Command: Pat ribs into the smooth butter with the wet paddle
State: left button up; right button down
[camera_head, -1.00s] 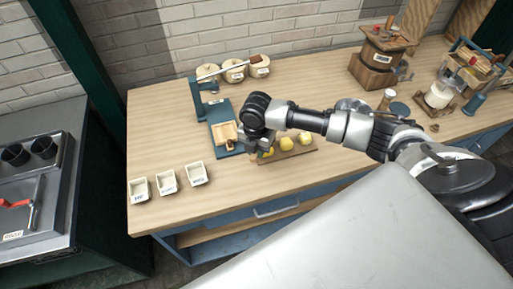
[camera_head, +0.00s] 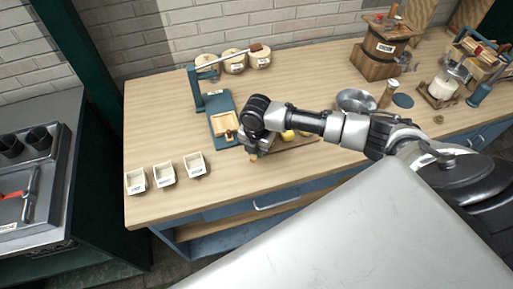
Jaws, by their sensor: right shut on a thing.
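Yellow butter lumps (camera_head: 289,135) sit on a dark wooden board (camera_head: 302,143) near the middle of the table. My right arm reaches in from the right, and its gripper (camera_head: 251,152) points down at the left end of this board. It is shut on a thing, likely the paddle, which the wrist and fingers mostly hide. I cannot tell whether it touches butter. The leftmost part of the board is hidden behind the gripper. My left gripper is not in view.
A blue press stand (camera_head: 222,104) holding a wooden tray (camera_head: 224,122) is just left of the gripper. Three labelled white boxes (camera_head: 164,174) stand front left. A metal bowl (camera_head: 355,100) and a wooden churn (camera_head: 380,50) stand to the right.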

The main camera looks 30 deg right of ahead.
jog(key=shift+f+b, duration=0.45)
jog(key=shift+f, duration=0.35)
dwell(0.9)
jog(key=shift+f, duration=0.1)
dwell(1.4)
jog(key=shift+p, duration=0.35)
notch_tip(320, 180, up, 7)
jog(key=p, duration=0.7)
jog(key=shift+f+b, duration=1.8)
jog(key=shift+f, duration=0.85)
jog(key=shift+f+b, duration=0.5)
jog(key=shift+f, duration=0.25)
